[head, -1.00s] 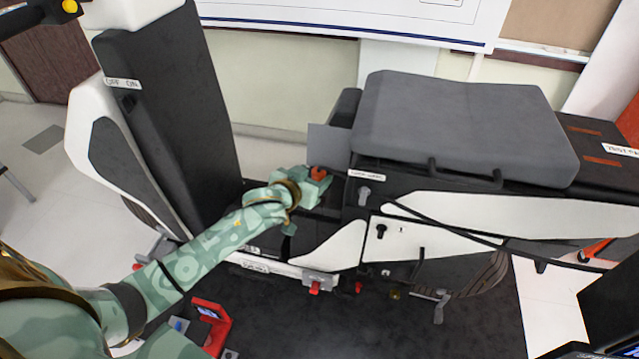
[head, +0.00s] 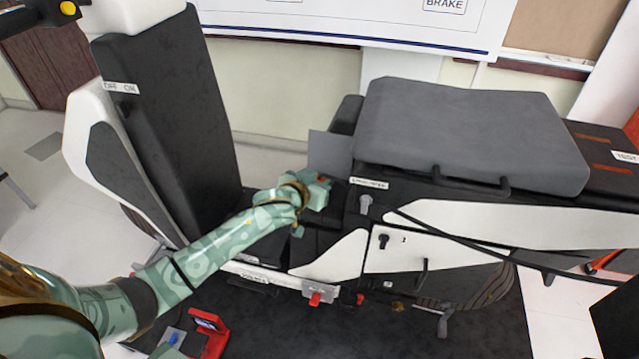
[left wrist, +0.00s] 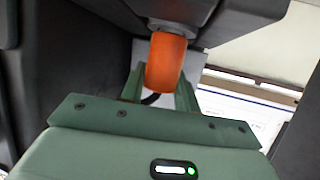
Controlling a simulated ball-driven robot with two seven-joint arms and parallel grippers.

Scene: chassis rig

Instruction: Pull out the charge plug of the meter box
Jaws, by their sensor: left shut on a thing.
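My left gripper (head: 318,190) is in the gap between the black seat back and the grey-cushioned body. In the left wrist view, its two fingers (left wrist: 161,88) are shut on an orange cylindrical grip (left wrist: 166,62), which looks like the charge plug. The grip's far end meets a round dark grey collar (left wrist: 167,30); I cannot tell how deep it sits. In the head view only a small bit of orange shows at my gripper. No meter box can be made out clearly around it.
The tall seat back (head: 165,120) stands left of my forearm. The grey cushion (head: 470,135) and a grey flat panel (head: 329,153) are to the right. A red-framed device (head: 212,335) lies below my arm. A red clip (head: 316,298) sits on the lower rail.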

